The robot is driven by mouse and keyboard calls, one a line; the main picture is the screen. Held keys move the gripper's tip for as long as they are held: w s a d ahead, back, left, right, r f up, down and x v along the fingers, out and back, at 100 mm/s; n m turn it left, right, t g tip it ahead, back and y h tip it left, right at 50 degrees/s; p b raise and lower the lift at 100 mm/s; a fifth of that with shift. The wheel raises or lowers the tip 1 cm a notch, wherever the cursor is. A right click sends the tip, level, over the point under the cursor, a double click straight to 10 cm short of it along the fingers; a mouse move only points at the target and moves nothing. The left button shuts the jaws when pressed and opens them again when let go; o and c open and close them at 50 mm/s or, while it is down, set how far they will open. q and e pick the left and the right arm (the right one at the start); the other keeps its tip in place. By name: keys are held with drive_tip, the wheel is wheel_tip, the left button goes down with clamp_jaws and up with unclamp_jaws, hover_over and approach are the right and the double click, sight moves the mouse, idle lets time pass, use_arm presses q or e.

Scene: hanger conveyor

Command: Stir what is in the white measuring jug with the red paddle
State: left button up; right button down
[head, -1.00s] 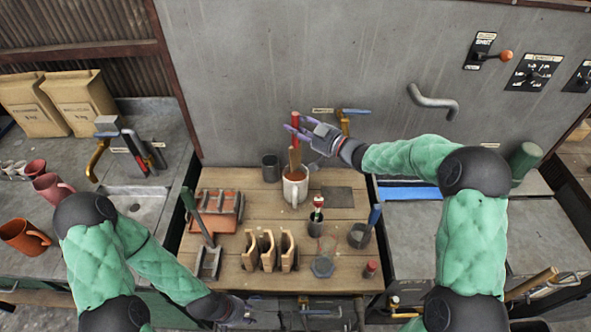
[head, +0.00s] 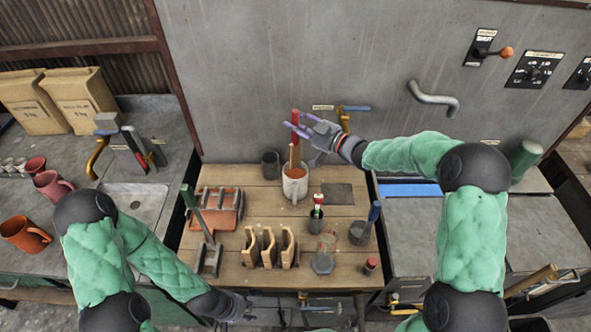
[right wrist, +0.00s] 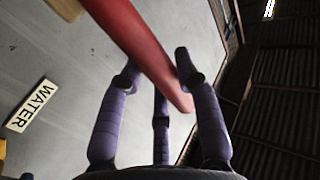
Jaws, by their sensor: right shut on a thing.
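The white measuring jug (head: 294,189) stands upright near the back of the wooden table, with an orange-brown content showing at its top. The red paddle (head: 295,121) stands nearly upright, its wooden lower part going down into the jug; its lower end is hidden. My right gripper (head: 294,130) is shut on the red handle, above the jug. In the right wrist view the red handle (right wrist: 140,50) runs between the purple fingers. My left gripper (head: 242,307) is low at the table's front edge, away from the jug; its fingers are too small to read.
A dark cup (head: 271,166) stands just left of the jug, and a flat dark plate (head: 338,194) lies to its right. Wooden holders (head: 268,248), an orange mould (head: 220,205) and a pot with a blue-handled tool (head: 361,233) are nearer. A grey wall (head: 300,60) rises behind.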

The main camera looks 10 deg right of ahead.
sight(297, 111)
drive_tip(key=shift+r, duration=0.1)
drive_tip(key=shift+r+p, duration=1.5)
drive_tip(key=shift+r, duration=0.5)
drive_tip(key=shift+f, duration=0.1)
